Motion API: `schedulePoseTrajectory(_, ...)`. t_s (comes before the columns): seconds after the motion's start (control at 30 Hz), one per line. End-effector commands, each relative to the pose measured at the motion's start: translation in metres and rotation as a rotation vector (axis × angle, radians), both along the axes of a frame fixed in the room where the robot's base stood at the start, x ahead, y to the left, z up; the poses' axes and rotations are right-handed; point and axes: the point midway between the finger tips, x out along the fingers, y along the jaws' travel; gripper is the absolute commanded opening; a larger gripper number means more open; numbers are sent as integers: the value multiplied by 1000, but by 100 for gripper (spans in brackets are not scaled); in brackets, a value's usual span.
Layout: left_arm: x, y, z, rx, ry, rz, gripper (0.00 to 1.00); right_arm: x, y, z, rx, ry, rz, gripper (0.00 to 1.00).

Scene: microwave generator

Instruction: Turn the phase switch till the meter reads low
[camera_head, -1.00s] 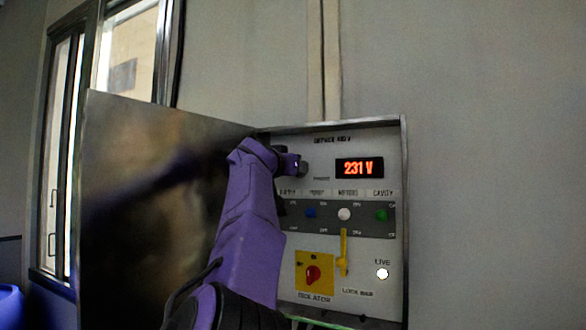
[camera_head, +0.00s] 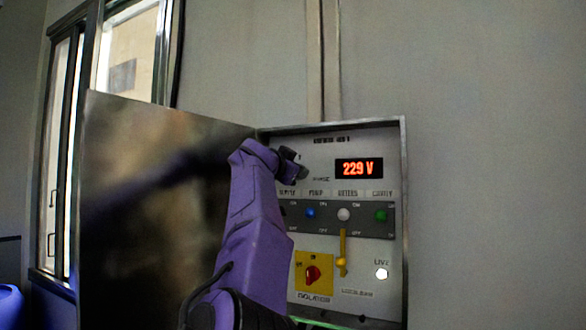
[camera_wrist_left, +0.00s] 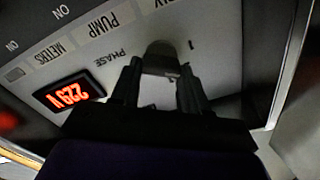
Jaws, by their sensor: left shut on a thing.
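The phase switch is a dark knob (camera_wrist_left: 161,57) beside the PHASE label in the left wrist view. My left gripper (camera_head: 297,166) is at the upper left of the panel and largely hides the knob in the head view. In the left wrist view, its two fingers (camera_wrist_left: 159,76) sit on either side of the knob and are shut on it. The meter (camera_head: 359,168) shows 229 V in red digits. It also appears, rotated, in the left wrist view (camera_wrist_left: 69,95). My right gripper is not in view.
The cabinet door (camera_head: 150,210) stands open to the left of my arm. Below the meter is a strip with blue (camera_head: 311,212), white (camera_head: 344,214) and green (camera_head: 381,215) knobs. A yellow lock bar (camera_head: 342,254), a red isolator knob (camera_head: 312,274) and a lit LIVE lamp (camera_head: 382,273) sit lower.

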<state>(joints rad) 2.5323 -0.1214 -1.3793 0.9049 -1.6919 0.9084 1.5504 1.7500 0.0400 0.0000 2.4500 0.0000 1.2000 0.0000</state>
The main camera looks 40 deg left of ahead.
Motion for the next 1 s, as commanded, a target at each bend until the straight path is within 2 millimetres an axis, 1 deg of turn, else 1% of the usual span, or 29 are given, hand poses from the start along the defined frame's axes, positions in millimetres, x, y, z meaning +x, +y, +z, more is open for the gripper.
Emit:
schedulePoseTrajectory(0.6,1,-2,-2,555,175,3,14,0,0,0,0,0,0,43)
schedulePoseTrajectory(1.0,0,-2,-2,847,266,7,14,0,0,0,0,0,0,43)
